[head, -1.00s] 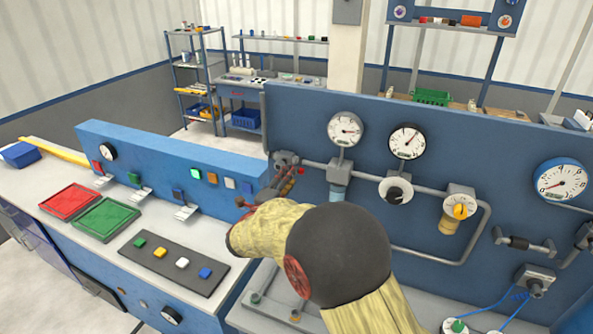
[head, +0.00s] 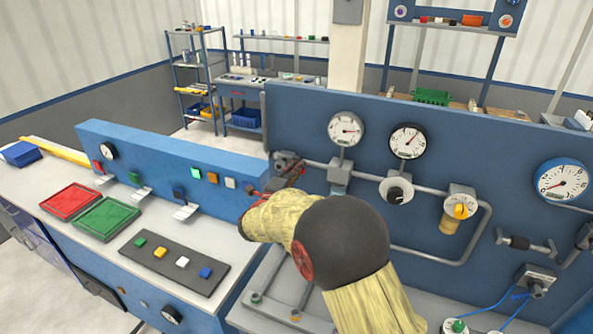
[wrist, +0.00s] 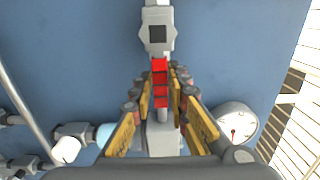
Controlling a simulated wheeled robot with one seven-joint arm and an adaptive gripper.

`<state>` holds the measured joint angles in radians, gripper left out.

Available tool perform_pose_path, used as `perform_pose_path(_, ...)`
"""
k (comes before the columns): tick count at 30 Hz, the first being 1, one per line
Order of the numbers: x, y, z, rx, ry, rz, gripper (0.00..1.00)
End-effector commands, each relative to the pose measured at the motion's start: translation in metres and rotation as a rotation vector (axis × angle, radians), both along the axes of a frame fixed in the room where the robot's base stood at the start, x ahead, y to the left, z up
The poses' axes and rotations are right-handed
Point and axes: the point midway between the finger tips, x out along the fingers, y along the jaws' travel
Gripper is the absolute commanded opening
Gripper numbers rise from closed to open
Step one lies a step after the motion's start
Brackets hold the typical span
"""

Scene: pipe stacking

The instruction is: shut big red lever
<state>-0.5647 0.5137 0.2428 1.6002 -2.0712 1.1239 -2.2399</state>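The red lever (wrist: 160,85) shows in the wrist view, on a grey valve and pipe against the blue panel. It lies between the two fingers of my gripper (wrist: 159,80). The fingers are apart, one on each side of the lever, and I see no clear contact. In the head view my gripper (head: 287,176) is at the left end of the panel's upper pipe, close to the grey valve body (head: 286,158). My arm and fingers hide most of the lever there.
The blue panel (head: 440,130) carries gauges, pipes and a yellow knob (head: 460,211) to the right. A round gauge (wrist: 236,124) is close to the right finger in the wrist view. A lower blue console (head: 160,165) with buttons stands to the left.

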Motion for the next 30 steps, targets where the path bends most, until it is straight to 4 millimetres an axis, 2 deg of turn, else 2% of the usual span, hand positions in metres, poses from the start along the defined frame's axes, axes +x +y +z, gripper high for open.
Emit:
perform_pose_path(8,-0.0002,0.0001,-0.0002,0.0,0.0,0.0,0.0)
perform_pose_path(30,-0.0003,0.0,-0.002,0.006,0.0,0.0,0.0)
